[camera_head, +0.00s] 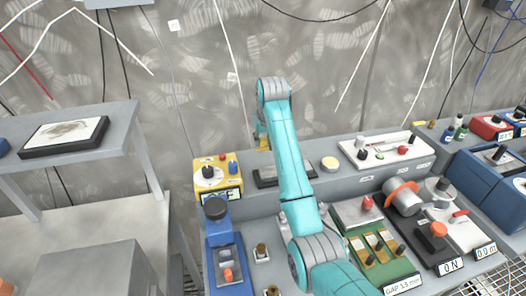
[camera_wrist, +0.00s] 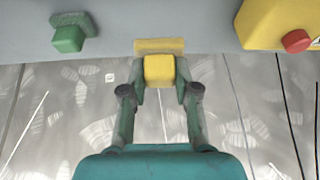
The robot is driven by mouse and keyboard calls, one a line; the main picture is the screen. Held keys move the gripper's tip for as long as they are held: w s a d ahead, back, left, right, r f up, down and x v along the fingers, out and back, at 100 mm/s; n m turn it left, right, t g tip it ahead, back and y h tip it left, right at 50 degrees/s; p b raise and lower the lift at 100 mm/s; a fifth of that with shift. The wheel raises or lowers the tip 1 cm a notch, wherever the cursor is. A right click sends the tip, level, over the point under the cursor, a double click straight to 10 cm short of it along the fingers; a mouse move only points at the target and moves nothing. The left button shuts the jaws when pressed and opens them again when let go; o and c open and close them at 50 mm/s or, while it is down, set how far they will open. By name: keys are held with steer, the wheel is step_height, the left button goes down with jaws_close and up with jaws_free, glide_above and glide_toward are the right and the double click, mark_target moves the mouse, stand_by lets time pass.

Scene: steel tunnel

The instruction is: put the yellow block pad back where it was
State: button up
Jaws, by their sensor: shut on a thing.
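The yellow block (camera_wrist: 159,70) sits between the two fingertips of my gripper (camera_wrist: 158,82) in the wrist view, and the fingers are shut on it. A flat, pale yellow patch (camera_wrist: 159,45) lies on the grey ledge just above the block in that picture. The block overlaps the patch's lower edge; I cannot tell whether they touch. In the head view my arm hides most of the gripper, and only a little yellow (camera_head: 263,144) shows beside it, above the back ledge.
A green block (camera_wrist: 68,39) rests on a green patch to the left on the ledge. A yellow box (camera_wrist: 262,22) with a red button stands to the right; it also shows in the head view (camera_head: 230,184). A white-topped panel (camera_head: 388,147) lies right of my arm.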

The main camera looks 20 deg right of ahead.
mark_target(264, 147)
steer(key=shift+f, duration=2.4)
steer(key=shift+f, duration=0.1)
steer(key=o, duration=1)
